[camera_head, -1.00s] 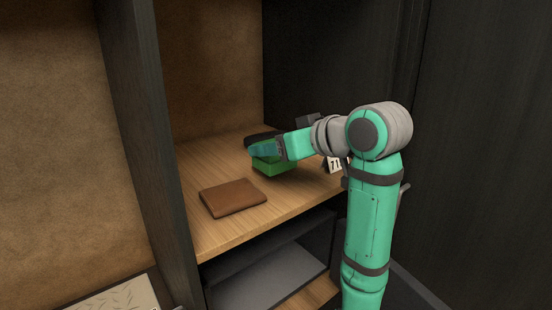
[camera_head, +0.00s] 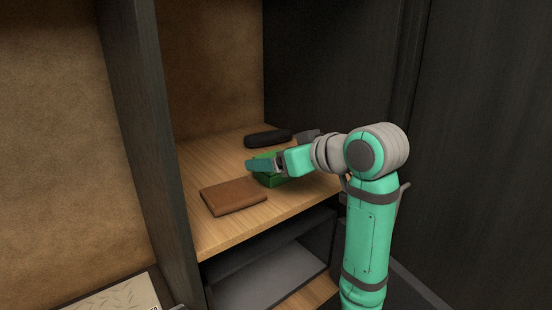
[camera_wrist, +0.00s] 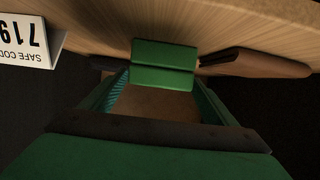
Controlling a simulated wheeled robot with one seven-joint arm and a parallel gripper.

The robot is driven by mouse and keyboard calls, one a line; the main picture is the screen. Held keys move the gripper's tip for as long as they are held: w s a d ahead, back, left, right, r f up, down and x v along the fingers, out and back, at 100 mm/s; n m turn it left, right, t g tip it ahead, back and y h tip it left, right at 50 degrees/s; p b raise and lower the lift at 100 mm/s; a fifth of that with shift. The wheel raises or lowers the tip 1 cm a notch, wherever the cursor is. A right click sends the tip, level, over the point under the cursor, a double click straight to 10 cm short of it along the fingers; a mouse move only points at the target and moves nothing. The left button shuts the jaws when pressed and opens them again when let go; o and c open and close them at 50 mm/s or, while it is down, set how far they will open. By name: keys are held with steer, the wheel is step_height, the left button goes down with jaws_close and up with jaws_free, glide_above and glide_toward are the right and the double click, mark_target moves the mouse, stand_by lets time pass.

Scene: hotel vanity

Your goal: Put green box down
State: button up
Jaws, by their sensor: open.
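The green box (camera_head: 268,181) is on the wooden shelf, beside the brown wallet and partly hidden by my gripper in the head view. In the wrist view the green box (camera_wrist: 165,66) lies straight ahead, between and just beyond the fingertips. My gripper (camera_head: 262,167) is low over the shelf at the box. In the wrist view my gripper (camera_wrist: 163,80) has its two fingers apart, one on each side of the box. I cannot tell whether either finger touches it.
A brown wallet (camera_head: 234,196) lies left of the box, close to the shelf's front. A black case (camera_head: 268,138) lies behind the box. A white safe code card (camera_wrist: 30,40) stands at the left in the wrist view. A dark divider (camera_head: 150,140) bounds the shelf's left side.

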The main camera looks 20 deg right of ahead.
steer(key=v, duration=1.2)
steer(key=shift+w+r, duration=0.1)
steer(key=shift+w, duration=0.05)
